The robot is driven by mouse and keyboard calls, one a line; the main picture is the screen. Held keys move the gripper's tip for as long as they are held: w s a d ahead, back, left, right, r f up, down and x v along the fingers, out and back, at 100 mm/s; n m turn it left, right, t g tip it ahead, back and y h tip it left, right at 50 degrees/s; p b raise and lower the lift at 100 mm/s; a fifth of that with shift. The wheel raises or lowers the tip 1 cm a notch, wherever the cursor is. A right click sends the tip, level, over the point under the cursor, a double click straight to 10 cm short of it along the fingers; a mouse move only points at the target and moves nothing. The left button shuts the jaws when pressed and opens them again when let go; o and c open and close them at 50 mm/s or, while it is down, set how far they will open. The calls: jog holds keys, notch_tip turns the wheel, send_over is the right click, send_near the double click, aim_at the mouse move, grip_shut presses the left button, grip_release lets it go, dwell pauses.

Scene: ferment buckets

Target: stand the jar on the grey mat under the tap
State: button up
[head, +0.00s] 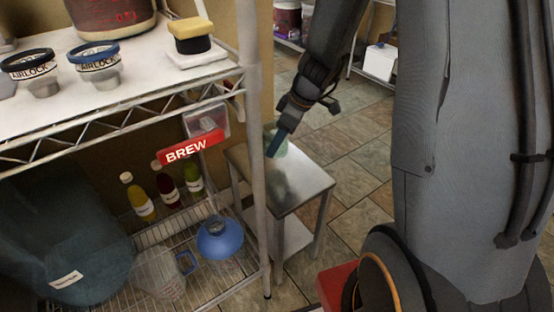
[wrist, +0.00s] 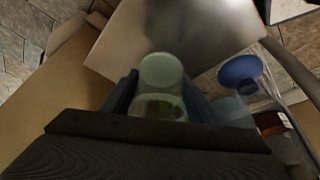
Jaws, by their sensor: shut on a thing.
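The jar is pale green, clear glass. In the wrist view the jar (wrist: 160,72) sits between the two fingers of my gripper (wrist: 158,100), which is shut on it. In the head view my gripper (head: 275,150) points down beside the shelf post, and part of the jar (head: 281,147) shows behind it. The jar is over or at the far end of a small steel table; I cannot tell whether it touches the top. I cannot make out the grey mat or the tap in either view.
The small steel table (head: 300,187) stands right of a wire shelf rack; its post (head: 257,215) is close to my gripper. The upper shelf holds airlock cups (head: 98,66), a bucket (head: 112,18) and a sponge (head: 190,38). Below are bottles, a pitcher and a blue-topped vessel (head: 219,238).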

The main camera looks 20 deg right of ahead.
jog(key=shift+f+b, duration=0.7)
jog(key=shift+f, duration=2)
jog(key=shift+f, duration=0.15)
jog(key=o, duration=1.1)
jog(key=shift+o, duration=0.2)
